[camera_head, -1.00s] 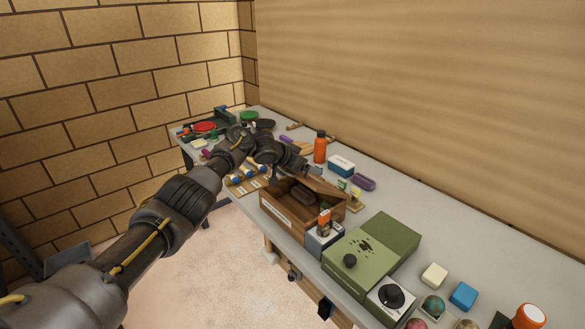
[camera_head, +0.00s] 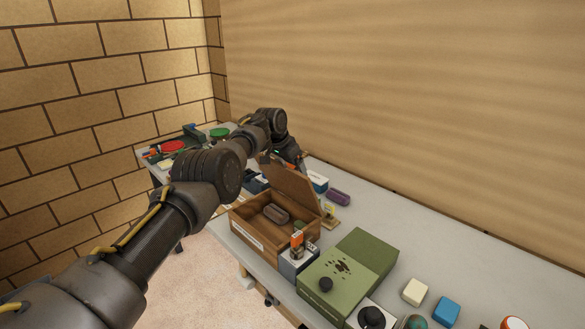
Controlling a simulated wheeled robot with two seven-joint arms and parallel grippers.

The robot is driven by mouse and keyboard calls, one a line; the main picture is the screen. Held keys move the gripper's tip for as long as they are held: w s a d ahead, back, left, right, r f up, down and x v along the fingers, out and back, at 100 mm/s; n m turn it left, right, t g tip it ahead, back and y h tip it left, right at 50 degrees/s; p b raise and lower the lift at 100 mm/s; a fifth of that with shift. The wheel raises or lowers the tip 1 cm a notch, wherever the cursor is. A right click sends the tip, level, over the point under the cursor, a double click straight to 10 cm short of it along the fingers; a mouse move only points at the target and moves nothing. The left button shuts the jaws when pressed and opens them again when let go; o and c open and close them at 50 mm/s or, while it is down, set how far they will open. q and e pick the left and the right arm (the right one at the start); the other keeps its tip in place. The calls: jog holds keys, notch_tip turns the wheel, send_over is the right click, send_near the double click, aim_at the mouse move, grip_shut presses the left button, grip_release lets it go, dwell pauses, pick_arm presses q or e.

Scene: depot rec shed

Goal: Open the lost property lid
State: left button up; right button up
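The lost property box is a brown wooden box (camera_head: 248,240) with a pale label on its front, standing on the grey bench. Its lid (camera_head: 289,187) is raised steeply at the back, and the inside shows. A dark oblong item (camera_head: 275,213) and a smaller roundish item lie inside. My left arm reaches in from the left, over the bench behind the box. My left gripper (camera_head: 290,160) is at the lid's upper edge, partly hidden by the lid and wrist, so its fingers do not show clearly. My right gripper is not in view.
A green case (camera_head: 350,278) with a black knob stands right of the box, with a small grey box (camera_head: 298,260) between them. A purple item (camera_head: 339,198) lies behind. Red and green items (camera_head: 172,147) crowd the far left end. The bench back right is clear.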

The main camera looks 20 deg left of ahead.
pick_arm(q)
jog(key=shift+w+d, duration=0.2)
jog(key=shift+d, duration=0.05)
dwell(0.4)
jog(key=o, duration=1.1)
